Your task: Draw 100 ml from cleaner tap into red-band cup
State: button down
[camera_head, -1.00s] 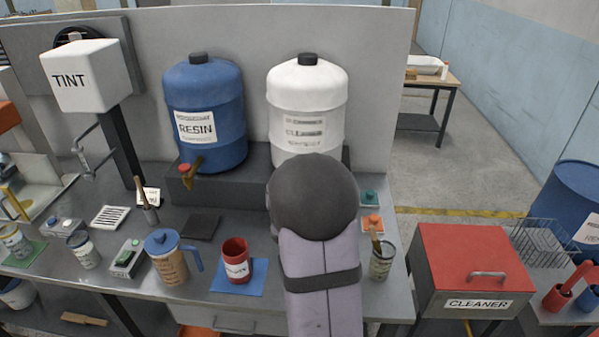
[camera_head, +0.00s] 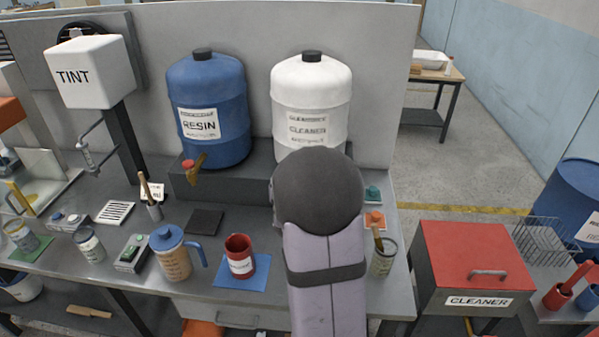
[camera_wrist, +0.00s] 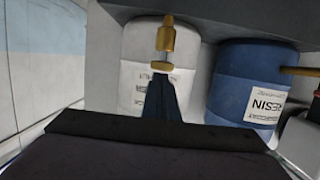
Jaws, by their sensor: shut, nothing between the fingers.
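The white cleaner drum (camera_head: 311,85) stands on the dark shelf at the back of the bench. Its brass tap (camera_wrist: 166,38) shows in the wrist view; in the head view my arm hides it. My gripper (camera_wrist: 161,82) is shut and empty, its fingertips close to the tap in the wrist view. I cannot tell whether they touch it. A red cup (camera_head: 239,257) with a white label stands upright on a blue mat (camera_head: 228,281), left of my arm. I see its open top but cannot make out any contents.
The blue resin drum (camera_head: 207,95) with its tap (camera_head: 194,167) stands left of the cleaner drum. A blue-lidded jug (camera_head: 173,256) is left of the cup. A brush pot (camera_head: 384,258) and an orange-button box (camera_head: 375,220) are right of my arm. A dark pad (camera_head: 205,222) lies behind the cup.

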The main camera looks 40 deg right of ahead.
jog(key=s+a+r+b, duration=0.1)
jog(key=s+a+r, duration=0.4)
jog(key=s+a, duration=0.1)
jog(key=shift+s+a+r+b, duration=0.25)
jog(key=shift+s+a+b, duration=0.15)
jog(key=shift+a, duration=0.05)
dwell(1.0)
